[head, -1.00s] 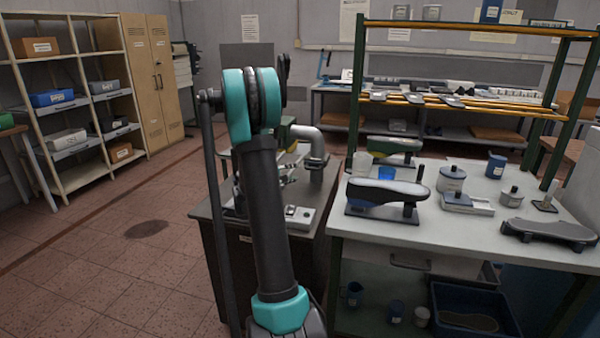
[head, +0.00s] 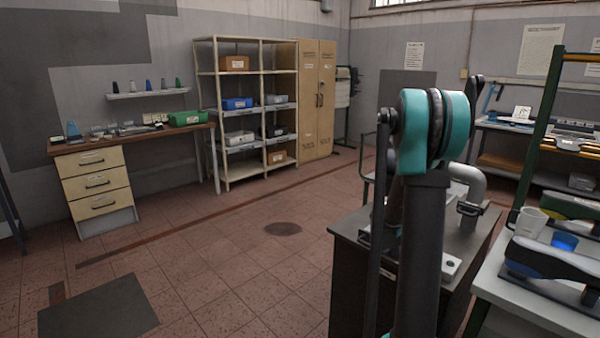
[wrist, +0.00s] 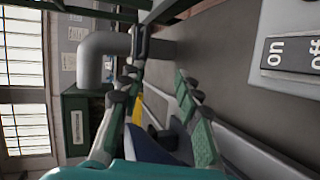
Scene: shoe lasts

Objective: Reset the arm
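My arm, with its teal joint (head: 432,130), stands bent in front of the dark machine cabinet in the head view. My gripper (wrist: 160,60) shows in the wrist view as two green-padded fingers with a gap between them. It looks open, and I see nothing held between the fingers. In the head view the gripper is hidden or cannot be made out behind my arm. A grey bent pipe (wrist: 100,48) lies beyond the fingers in the wrist view, and an on/off switch plate (wrist: 290,55) is at the right.
The dark cabinet (head: 350,275) with a bent pipe (head: 468,182) stands close ahead. A workbench (head: 530,300) with a blue-black shoe-last device (head: 550,262) is at right. Shelves (head: 205,110), a locker (head: 317,95) and a drawer desk (head: 95,185) line the back. The left floor is open.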

